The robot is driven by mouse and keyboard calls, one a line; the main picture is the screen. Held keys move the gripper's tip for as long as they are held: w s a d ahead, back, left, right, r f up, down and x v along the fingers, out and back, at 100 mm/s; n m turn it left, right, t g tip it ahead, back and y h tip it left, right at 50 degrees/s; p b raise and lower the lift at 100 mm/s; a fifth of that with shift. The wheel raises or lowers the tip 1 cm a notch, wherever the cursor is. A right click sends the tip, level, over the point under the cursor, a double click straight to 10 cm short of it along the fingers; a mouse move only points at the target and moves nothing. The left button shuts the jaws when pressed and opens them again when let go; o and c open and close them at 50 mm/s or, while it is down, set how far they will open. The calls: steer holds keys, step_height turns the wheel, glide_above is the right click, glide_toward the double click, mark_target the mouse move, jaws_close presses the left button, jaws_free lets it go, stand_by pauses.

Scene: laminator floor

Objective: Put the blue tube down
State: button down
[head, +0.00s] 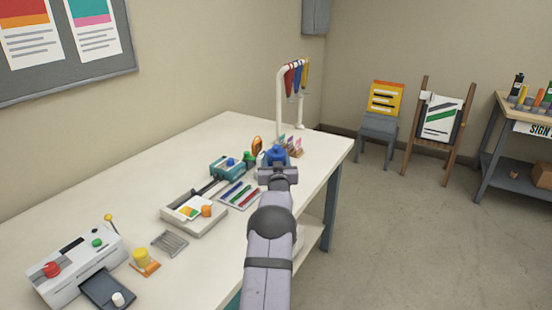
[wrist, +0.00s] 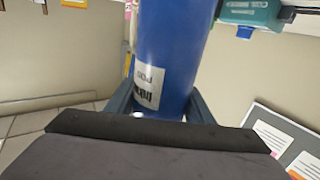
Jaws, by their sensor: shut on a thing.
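The blue tube (wrist: 172,62) fills the middle of the wrist view and carries a white label with dark lettering. My gripper (wrist: 160,104) is shut on it, with one finger on each side. In the head view only a small blue part of the tube (head: 276,153) shows beyond my gripper (head: 277,167), near the far right part of the white table (head: 130,170). My gripper hides the rest. I cannot tell whether the tube touches the table.
A white rack (head: 280,105) with hanging coloured items stands behind. A laminator (head: 75,265) is at front left. The table's left rear is clear.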

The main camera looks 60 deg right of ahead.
steer(key=c, duration=0.9)
jaws_free()
steer(key=shift+f, duration=0.1)
steer(key=shift+b+v, duration=1.5)
steer(key=shift+v, duration=4.5)
